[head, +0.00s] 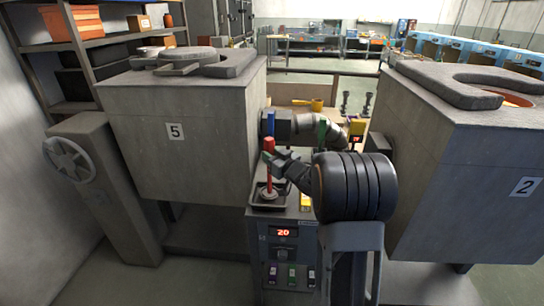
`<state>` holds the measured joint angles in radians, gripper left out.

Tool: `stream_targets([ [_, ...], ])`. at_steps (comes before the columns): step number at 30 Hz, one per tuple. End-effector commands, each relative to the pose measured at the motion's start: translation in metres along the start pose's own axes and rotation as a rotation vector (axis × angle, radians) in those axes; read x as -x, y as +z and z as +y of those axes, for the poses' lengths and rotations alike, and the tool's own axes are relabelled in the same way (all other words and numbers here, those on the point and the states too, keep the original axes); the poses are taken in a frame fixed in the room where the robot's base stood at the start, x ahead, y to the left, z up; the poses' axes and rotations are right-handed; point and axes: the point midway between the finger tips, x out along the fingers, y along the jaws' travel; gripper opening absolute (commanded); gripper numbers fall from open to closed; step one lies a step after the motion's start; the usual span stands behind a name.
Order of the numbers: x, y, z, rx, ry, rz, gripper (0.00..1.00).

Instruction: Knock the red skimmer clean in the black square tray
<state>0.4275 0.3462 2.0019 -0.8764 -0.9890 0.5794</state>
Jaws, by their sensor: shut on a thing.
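The red skimmer (268,174) stands upright, its red handle on top and a pale disc-like head at its lower end. My gripper (270,157) is shut on its handle, reaching in from the right. The black square tray (270,208) sits on top of the control cabinet. The skimmer's head is over or inside the tray; I cannot tell whether it touches the bottom. Any residue on the head is too small to make out.
Furnace 5 (184,150) stands close on the left and furnace 2 (474,165) on the right. The control cabinet (284,250) shows 20 on its display. A yellow ladle-like pan (316,105) lies on a bench behind. A handwheel (70,160) is at far left.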

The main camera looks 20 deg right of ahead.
Motion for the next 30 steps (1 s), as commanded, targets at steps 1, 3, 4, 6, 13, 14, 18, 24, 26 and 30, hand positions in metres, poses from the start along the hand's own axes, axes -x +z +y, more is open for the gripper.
stream_targets([
  [1, 0.000, 0.000, 0.000, 0.001, 0.000, 0.002, 0.06],
  [3, 0.000, 0.001, 0.000, 0.001, 0.000, 0.002, 0.06],
  [4, 0.000, 0.002, 0.000, 0.001, 0.000, 0.002, 0.06],
  [6, 0.000, 0.003, 0.000, 0.001, 0.000, 0.002, 0.06],
  [13, 0.000, 0.008, 0.000, 0.000, 0.000, 0.002, 0.06],
  [14, 0.000, 0.009, 0.000, 0.000, 0.000, 0.002, 0.06],
  [18, 0.000, 0.011, 0.000, 0.000, 0.000, 0.002, 0.06],
  [24, 0.000, 0.015, 0.000, 0.000, 0.000, 0.002, 0.06],
  [26, 0.000, 0.014, 0.000, 0.001, 0.000, 0.002, 0.06],
  [30, 0.000, 0.014, 0.000, 0.000, 0.000, 0.002, 0.06],
])
